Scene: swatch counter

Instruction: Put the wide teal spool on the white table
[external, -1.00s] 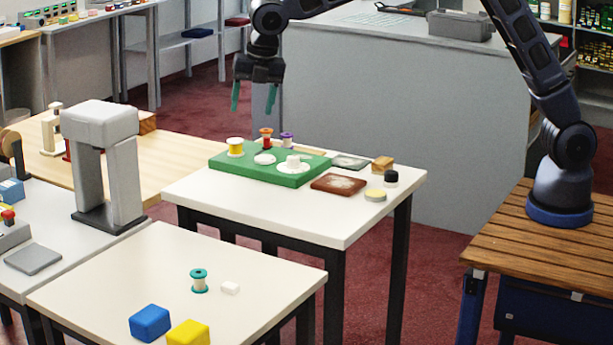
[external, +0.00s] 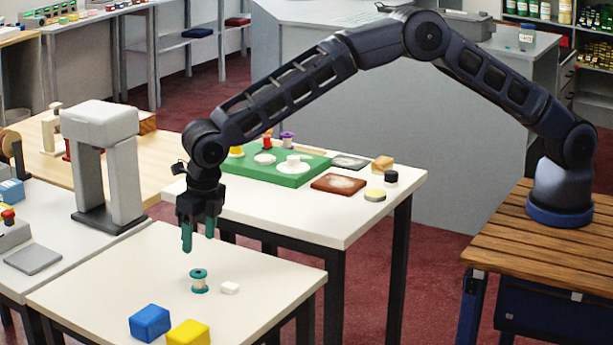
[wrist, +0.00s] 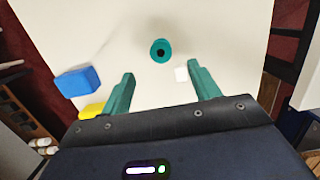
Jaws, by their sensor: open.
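The teal spool (external: 199,281) stands upright on the near cream-white table (external: 100,277), with teal flanges and a pale middle. In the wrist view the spool (wrist: 161,50) shows from above as a teal ring with a dark hole, ahead of and between the fingers. My gripper (external: 199,240) points down above the spool, open and empty, with clear air between its teal fingertips and the spool. It also shows in the wrist view (wrist: 161,86). A second white table (external: 320,225) stands behind, carrying a green board (external: 243,172).
A small white block (external: 230,288) lies just right of the spool. A blue block (external: 150,323) and a yellow block (external: 188,334) sit at the near edge. A grey arch-shaped stand (external: 100,122) rises at the left. The table's left part is clear.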

